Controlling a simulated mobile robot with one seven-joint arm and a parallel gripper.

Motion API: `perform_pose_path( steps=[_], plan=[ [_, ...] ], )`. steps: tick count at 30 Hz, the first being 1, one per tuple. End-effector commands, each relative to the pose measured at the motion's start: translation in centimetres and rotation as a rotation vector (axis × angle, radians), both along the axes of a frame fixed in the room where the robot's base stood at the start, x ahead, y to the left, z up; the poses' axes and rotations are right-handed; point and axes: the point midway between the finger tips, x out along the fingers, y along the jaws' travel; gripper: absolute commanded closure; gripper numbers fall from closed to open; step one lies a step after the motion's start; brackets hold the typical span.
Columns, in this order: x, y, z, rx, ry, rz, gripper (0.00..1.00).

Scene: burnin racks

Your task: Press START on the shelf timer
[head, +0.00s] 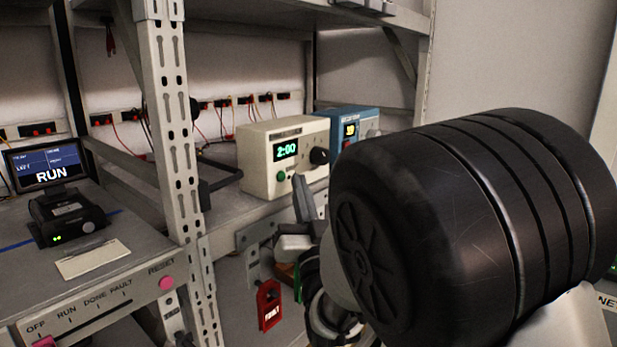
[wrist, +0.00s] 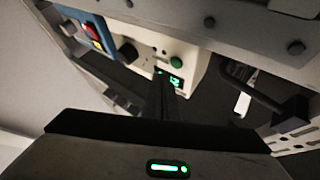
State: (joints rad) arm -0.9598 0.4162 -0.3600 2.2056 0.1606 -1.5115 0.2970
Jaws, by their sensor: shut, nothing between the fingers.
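The shelf timer (head: 258,152) is a cream box on the shelf in the head view. Its green display reads 2:00. A green button (head: 280,176) sits below the display, and a black knob (head: 319,156) is to the right. No START label is readable. My gripper (head: 298,181) is shut and empty, just right of the green button in the head view. The wrist view shows the timer (wrist: 145,42) upside down, with its green button (wrist: 177,62) clear beside the tips of my gripper (wrist: 160,76). The fingers partly cover the display. I cannot tell whether they touch the timer.
A blue instrument (head: 345,122) stands right of the timer. A slotted rack post (head: 172,130) rises to the left. A bench on the left holds a RUN screen (head: 47,164) and a pink RESET button (head: 166,283). A red tag (head: 268,304) hangs below the shelf.

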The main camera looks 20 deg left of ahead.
Motion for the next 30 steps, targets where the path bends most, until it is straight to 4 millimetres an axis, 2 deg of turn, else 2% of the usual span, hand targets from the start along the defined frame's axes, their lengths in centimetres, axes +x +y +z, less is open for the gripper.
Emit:
perform_pose_path(
  steps=[7, 30],
  plan=[
    [0.39, 0.93, -0.01, 0.001, 0.001, 0.0, 1.0],
    [0.38, 0.94, 0.0, 0.0, 0.002, 0.0, 1.0]
  ],
)
